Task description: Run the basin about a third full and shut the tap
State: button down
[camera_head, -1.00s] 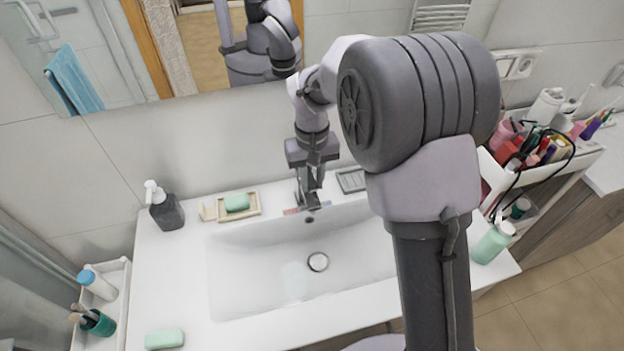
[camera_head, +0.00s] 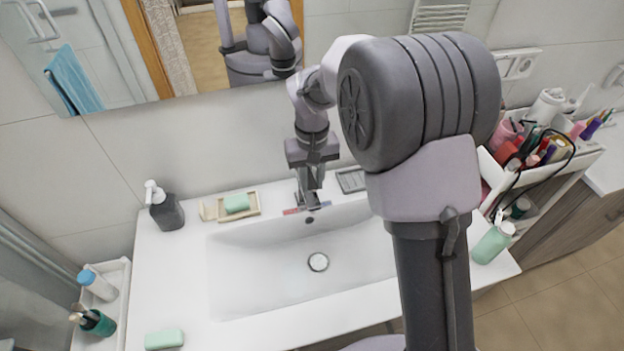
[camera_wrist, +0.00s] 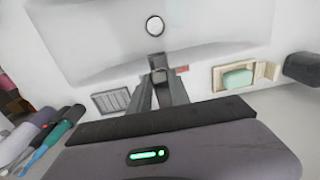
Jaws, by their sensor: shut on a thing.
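The white basin (camera_head: 250,285) is set in the counter below the mirror. Its round drain (camera_head: 318,262) shows plainly in the head view, and the drain also shows at the top of the wrist view (camera_wrist: 154,26). I see no clear water line or stream. The tap (camera_head: 312,206) stands at the basin's back edge, with red and blue marks beside its foot. My gripper (camera_head: 311,186) points down over it. In the wrist view my gripper (camera_wrist: 158,82) has its fingers closed on the tap's lever (camera_wrist: 158,62). The fingers hide part of the tap.
A soap dish (camera_head: 252,211) with green soap and a dark pump bottle (camera_head: 166,212) stand left of the tap. A grey slotted dish (camera_head: 351,181) is to its right. A green bottle (camera_head: 493,243) stands at the counter's right end, near the crowded cart (camera_head: 590,158).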

aim_at(312, 184)
jog(key=r+p, duration=0.1)
jog(key=p, duration=0.2)
jog(key=shift+r+g, duration=0.25)
jog(key=shift+g, duration=0.05)
jog(key=p, duration=0.2)
jog(key=shift+w+r+g+p, duration=0.15)
jog(key=shift+r+g+p, duration=0.15)
jog(key=shift+r+p, duration=0.1)
jog(key=p, duration=0.2)
jog(key=g+p, duration=0.1)
jog(key=p, duration=0.2)
jog(key=shift+w+a+r+h, duration=0.1)
jog(key=shift+w+r+h, duration=0.2)
jog(key=shift+w, duration=0.1)
jog(key=shift+f+g, duration=0.25)
jog(key=shift+g, duration=0.05)
jog(key=shift+f, duration=0.1)
jog(key=c, duration=1.2)
grip_release()
